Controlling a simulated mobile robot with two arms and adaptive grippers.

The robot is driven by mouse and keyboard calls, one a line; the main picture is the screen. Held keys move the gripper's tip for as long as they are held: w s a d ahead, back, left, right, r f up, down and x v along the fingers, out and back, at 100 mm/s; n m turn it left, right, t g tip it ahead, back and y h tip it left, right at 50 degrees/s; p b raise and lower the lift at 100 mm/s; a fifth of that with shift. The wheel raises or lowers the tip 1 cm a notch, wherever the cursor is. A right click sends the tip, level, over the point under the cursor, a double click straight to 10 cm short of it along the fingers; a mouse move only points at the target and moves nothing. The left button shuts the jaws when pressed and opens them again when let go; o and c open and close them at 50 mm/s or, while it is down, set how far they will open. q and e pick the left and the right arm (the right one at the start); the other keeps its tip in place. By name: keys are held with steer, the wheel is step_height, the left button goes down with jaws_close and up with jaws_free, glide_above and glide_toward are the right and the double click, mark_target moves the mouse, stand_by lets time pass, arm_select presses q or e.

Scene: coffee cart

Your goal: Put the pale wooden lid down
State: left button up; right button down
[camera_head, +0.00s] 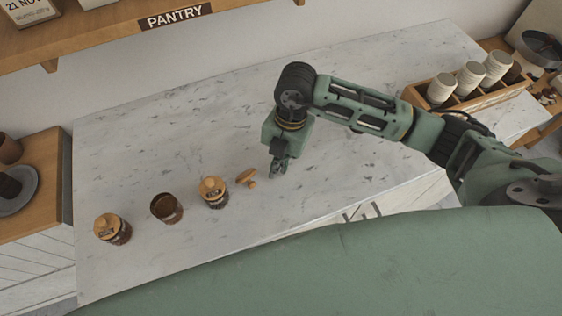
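A pale wooden lid (247,178) with a knob lies tilted on the marble counter, just right of the jars. My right gripper (278,173) points down at the counter a little to the right of the lid, apart from it. Nothing shows in its fingers, and their gap is too small to make out. An open jar (167,209) with brown contents stands between two jars with wooden lids, one on the left (112,230) and one on the right (213,193). My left gripper is out of view.
The marble counter (180,130) is clear behind the jars. A wooden holder with several cups (470,79) stands at the far right. A shelf with a PANTRY sign (176,17) hangs above the back. A grey plate (17,186) sits on the wooden side surface at left.

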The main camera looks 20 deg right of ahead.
steer(key=c, duration=2.5)
jaws_free()
steer(key=shift+c, duration=0.2)
steer(key=o, duration=0.8)
steer(key=shift+r, duration=0.1)
